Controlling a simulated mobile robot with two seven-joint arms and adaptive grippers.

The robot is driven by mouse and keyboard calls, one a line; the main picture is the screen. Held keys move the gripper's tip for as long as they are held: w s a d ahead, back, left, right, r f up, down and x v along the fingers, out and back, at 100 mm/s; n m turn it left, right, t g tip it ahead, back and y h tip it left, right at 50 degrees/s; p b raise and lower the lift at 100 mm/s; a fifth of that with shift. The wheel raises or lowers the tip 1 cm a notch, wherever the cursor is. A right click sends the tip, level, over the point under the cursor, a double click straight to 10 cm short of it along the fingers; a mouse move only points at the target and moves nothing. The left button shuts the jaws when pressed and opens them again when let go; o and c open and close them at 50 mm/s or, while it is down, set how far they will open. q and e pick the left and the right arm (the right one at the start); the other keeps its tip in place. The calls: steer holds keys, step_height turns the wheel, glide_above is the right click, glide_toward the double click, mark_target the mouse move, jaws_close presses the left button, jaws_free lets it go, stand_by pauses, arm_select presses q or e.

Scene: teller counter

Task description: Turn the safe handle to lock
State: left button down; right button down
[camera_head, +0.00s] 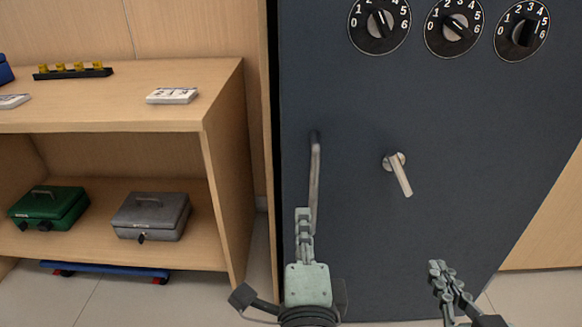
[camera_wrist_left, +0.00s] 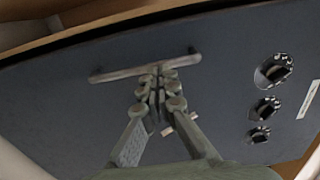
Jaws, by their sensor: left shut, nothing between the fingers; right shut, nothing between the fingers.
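The dark grey safe door (camera_head: 350,240) fills the middle and right of the head view. Its short silver handle (camera_head: 399,175) slants down and to the right from a round hub; in the left wrist view it is partly hidden behind my fingers. A long vertical pull bar (camera_head: 315,180) stands to its left and also shows in the left wrist view (camera_wrist_left: 185,62). My left gripper (camera_head: 304,215) is shut and empty, in front of the lower end of the pull bar; I cannot tell whether they touch. My right gripper (camera_head: 437,268) is shut and empty, below and right of the handle, apart from it.
Three numbered dials (camera_head: 380,24) sit at the top of the door. A wooden shelf (camera_head: 225,100) stands at the left, with a green cash box (camera_head: 50,207) and a grey cash box (camera_head: 152,215) inside. The door face around the handle is clear.

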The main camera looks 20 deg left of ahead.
arm_select(q)
glide_toward(300, 163)
steer(key=x, duration=0.5)
steer(key=shift+w, duration=0.25)
steer(key=shift+w+a, duration=0.25)
steer(key=shift+w, duration=0.45)
arm_select(e)
steer(key=shift+a+r, duration=0.1)
steer(key=shift+r, duration=0.15)
